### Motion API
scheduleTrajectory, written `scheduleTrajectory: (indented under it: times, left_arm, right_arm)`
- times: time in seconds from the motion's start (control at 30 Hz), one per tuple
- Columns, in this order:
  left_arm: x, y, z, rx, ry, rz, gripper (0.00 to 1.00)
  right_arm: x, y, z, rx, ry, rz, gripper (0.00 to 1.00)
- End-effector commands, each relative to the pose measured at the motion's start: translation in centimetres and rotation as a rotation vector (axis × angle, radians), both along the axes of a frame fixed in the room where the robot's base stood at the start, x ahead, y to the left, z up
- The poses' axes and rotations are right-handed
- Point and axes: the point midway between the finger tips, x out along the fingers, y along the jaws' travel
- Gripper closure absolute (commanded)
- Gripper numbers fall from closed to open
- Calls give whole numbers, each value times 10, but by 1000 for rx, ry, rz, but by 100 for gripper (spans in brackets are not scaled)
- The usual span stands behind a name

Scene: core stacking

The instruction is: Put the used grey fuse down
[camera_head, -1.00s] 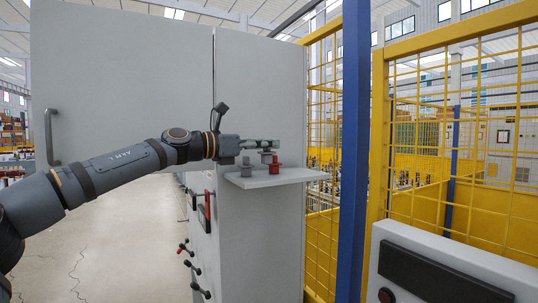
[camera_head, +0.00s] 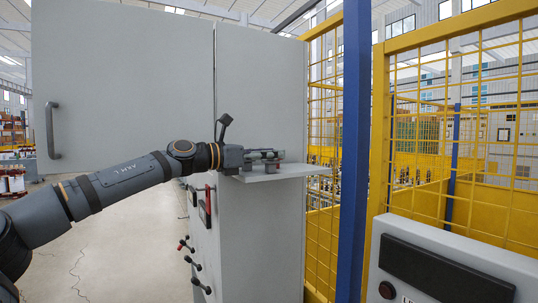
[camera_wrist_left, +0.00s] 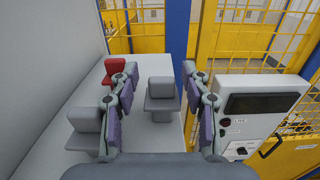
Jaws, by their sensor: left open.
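A grey fuse (camera_wrist_left: 161,96) stands upright on the pale shelf (camera_wrist_left: 150,70) in the left wrist view, between the spread fingers of my left gripper (camera_wrist_left: 160,78). Gaps show on both sides of it. A second grey fuse (camera_wrist_left: 86,122) stands to the left, outside the fingers. A red fuse (camera_wrist_left: 115,67) stands farther along the shelf, partly behind the left finger. In the head view my left gripper (camera_head: 266,156) is low over the shelf, open, and hides most of the fuses. My right gripper is not in view.
The shelf juts from a tall grey cabinet (camera_head: 262,90) with handles and levers on its side. A yellow mesh fence (camera_head: 325,130) and blue post (camera_head: 353,160) stand to the right. A grey control box (camera_head: 445,265) is at the lower right.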

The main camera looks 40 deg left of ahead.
Motion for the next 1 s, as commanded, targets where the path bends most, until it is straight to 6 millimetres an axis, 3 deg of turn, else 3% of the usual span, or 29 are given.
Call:
scheduleTrajectory:
  times: [0.13,0.27,0.4,0.6,0.8,1.0]
  left_arm:
    - [-2,1,-2,0,-2,0,53]
    - [-14,6,-7,3,-7,1,53]
    - [-39,17,-10,1,-9,2,53]
    - [-82,35,-7,0,-7,3,53]
    - [-107,45,-2,0,-3,2,53]
    - [-112,46,0,-1,1,0,53]
  right_arm:
    - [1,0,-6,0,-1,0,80]
    - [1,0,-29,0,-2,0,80]
    - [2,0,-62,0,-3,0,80]
    - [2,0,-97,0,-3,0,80]
    - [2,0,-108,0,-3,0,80]
    - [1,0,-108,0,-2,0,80]
